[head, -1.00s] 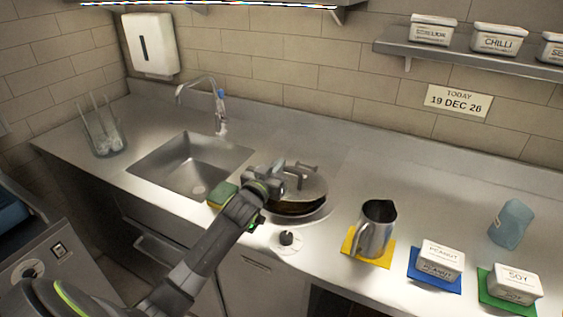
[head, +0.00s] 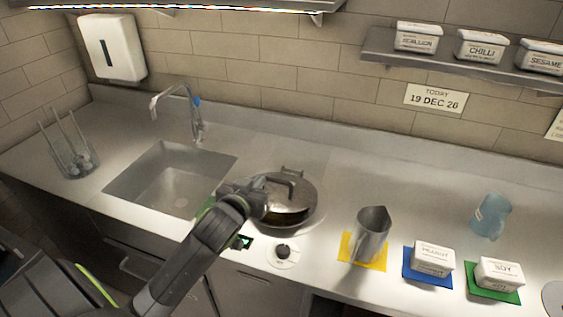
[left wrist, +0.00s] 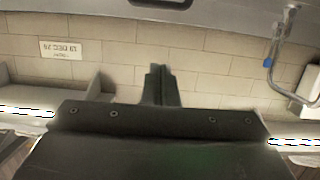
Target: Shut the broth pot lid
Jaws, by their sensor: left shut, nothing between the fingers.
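The broth pot (head: 300,221) is set in the counter right of the sink. Its round metal lid (head: 305,195), with a bar handle on top, is tilted, with a dark gap under its front edge. My left gripper (head: 262,190) is at the lid's left side, close to the handle; I cannot tell whether it touches. In the left wrist view its fingers (left wrist: 160,84) are together with nothing between them, against the tiled wall. The wrist view does not show the lid. My right gripper is in neither view.
A round knob (head: 283,251) sits in front of the pot. A metal jug (head: 371,235) stands on a yellow mat to the right, then the peanut tub (head: 433,258) and soy tub (head: 499,273). The sink (head: 170,182) and tap (head: 195,115) are left and behind.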

